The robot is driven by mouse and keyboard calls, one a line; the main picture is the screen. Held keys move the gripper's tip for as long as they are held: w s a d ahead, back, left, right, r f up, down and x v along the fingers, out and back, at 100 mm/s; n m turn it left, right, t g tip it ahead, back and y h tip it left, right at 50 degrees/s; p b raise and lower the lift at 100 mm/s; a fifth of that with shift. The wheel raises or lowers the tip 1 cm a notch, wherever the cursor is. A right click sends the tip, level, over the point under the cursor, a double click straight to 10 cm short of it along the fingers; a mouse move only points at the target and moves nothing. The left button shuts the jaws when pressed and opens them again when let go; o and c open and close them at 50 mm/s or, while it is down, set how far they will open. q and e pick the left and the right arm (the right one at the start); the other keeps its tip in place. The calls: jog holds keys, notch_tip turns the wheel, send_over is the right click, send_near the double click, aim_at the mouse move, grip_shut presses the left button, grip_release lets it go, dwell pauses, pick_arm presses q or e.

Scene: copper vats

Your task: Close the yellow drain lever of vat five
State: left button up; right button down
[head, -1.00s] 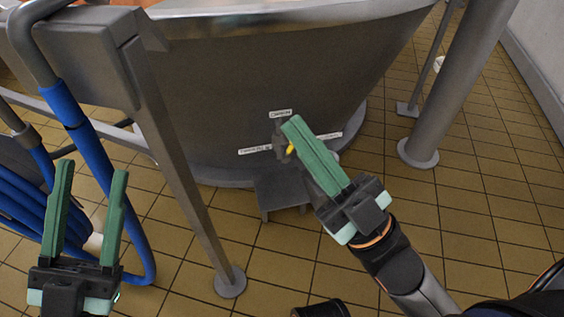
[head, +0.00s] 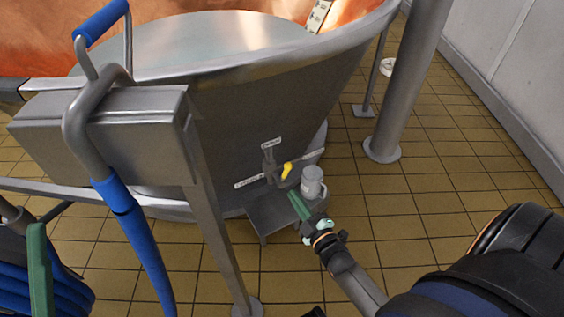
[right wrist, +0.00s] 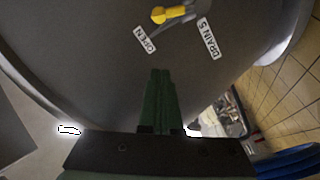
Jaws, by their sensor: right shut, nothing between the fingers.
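The yellow drain lever (head: 287,170) is on a small grey valve low on the vat's (head: 240,110) steel side. It also shows at the top of the right wrist view (right wrist: 172,14), near labels reading OPEN (right wrist: 146,39) and DRAIN 5 (right wrist: 208,37). My right gripper (head: 294,197) is shut and empty, just below the lever in the head view and apart from it in the wrist view.
A small grey cylinder (head: 312,180) stands right of my right fingers, by a low grey stand (head: 262,222). A steel leg (head: 215,220) and blue hose (head: 140,240) are at left. A thick column (head: 405,80) rises at right. Tiled floor (head: 420,200) is open at right.

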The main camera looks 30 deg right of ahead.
aim_at(286, 173)
jog(key=shift+g+h, duration=0.3)
jog(key=w+d+f+b, duration=0.1)
jog(key=w+b, duration=0.1)
jog(key=w, duration=0.1)
jog(key=w+d+f+b, duration=0.2)
jog(key=w, duration=0.2)
jog(key=w+d+f+b, duration=0.1)
jog(key=w+b, duration=0.1)
jog(key=w, duration=0.1)
jog(key=shift+w+d+f, duration=0.2)
jog(key=shift+d+f, duration=0.15)
jog(key=shift+f, duration=0.05)
jog(key=shift+s+d+m+p, duration=0.1)
jog(key=shift+d+m+p, duration=0.05)
jog(key=shift+m+p, duration=0.2)
